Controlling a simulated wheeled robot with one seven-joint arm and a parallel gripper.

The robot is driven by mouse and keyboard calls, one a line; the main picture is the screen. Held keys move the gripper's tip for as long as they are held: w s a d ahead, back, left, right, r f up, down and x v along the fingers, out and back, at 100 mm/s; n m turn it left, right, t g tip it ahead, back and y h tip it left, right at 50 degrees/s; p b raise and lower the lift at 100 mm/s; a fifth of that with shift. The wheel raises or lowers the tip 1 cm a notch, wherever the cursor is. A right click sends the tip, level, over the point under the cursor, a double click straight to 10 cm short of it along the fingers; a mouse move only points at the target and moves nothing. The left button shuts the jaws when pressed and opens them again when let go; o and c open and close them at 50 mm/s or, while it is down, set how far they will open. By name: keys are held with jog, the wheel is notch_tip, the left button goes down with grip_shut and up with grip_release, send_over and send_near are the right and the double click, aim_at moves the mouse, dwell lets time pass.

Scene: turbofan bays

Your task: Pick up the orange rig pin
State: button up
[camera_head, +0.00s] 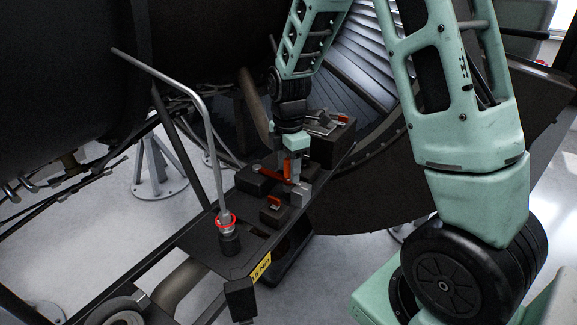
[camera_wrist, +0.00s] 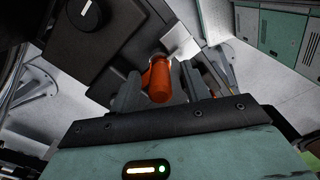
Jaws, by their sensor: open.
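The orange rig pin (camera_wrist: 158,82) shows in the wrist view as an orange cylinder with its rounded end toward the camera. It lies between the two dark fingers of my gripper (camera_wrist: 161,88), which are apart on either side of it. Whether a finger touches it is unclear. In the head view my gripper (camera_head: 293,168) points down over the dark cart, with orange (camera_head: 287,171) showing at its fingers. The pin's lower part is hidden there by the fingers and blocks.
The cart (camera_head: 203,243) carries dark blocks with other orange parts, one on a front block (camera_head: 274,202). A bent grey bar with a red ring (camera_head: 226,219) rises from the cart on the left. The large engine casing (camera_head: 380,190) stands close behind and right.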

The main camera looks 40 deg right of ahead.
grip_shut()
